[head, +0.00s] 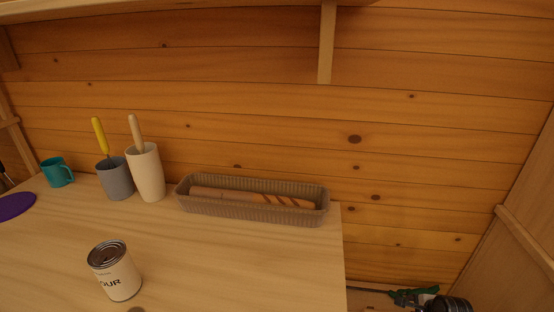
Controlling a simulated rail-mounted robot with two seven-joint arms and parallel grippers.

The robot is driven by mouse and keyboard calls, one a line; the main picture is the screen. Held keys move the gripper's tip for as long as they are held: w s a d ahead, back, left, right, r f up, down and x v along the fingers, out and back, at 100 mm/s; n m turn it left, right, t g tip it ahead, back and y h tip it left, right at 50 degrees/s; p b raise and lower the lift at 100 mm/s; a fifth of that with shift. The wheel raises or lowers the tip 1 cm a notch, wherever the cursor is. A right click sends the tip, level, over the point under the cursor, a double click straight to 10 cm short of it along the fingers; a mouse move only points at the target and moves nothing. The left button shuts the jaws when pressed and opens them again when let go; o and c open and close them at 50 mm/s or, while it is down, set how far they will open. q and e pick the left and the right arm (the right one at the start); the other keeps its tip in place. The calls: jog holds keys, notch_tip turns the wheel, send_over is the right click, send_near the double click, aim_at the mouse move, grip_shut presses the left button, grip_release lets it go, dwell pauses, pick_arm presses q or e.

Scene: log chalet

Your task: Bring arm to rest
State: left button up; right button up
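Neither of my grippers can be made out in the head view, and no arm of mine is clearly in sight. The task names no object. A can with a label ending in "OUR" (118,277) stands upright near the front of the wooden table (230,265). Nothing is seen touching it.
At the back stand a teal mug (57,173), a grey cup (116,180) with a yellow-handled tool, a cream holder (147,174) with a wooden handle, and a long basket (250,207) holding bread-like sticks. A purple disc (14,206) lies left. A shelf bracket (326,45) hangs above.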

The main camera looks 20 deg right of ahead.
jog(key=s+a+r+n+p, duration=0.7)
jog(key=a+r+n+p, duration=0.1)
jog(key=a+r+p, duration=0.2)
jog(key=s+a+r+n+g+p, duration=0.1)
jog(key=s+a+r+n+p, duration=0.7)
jog(key=a+r, duration=0.4)
jog(key=s+a+r+n+p, duration=0.7)
jog(key=a+r+n+p, duration=0.2)
jog(key=a+r+p, duration=0.2)
jog(key=shift+s+a+g+y+p, duration=0.3)
jog(key=shift+s+a+g, duration=0.1)
jog(key=shift+a, duration=0.55)
jog(key=shift+r, duration=0.1)
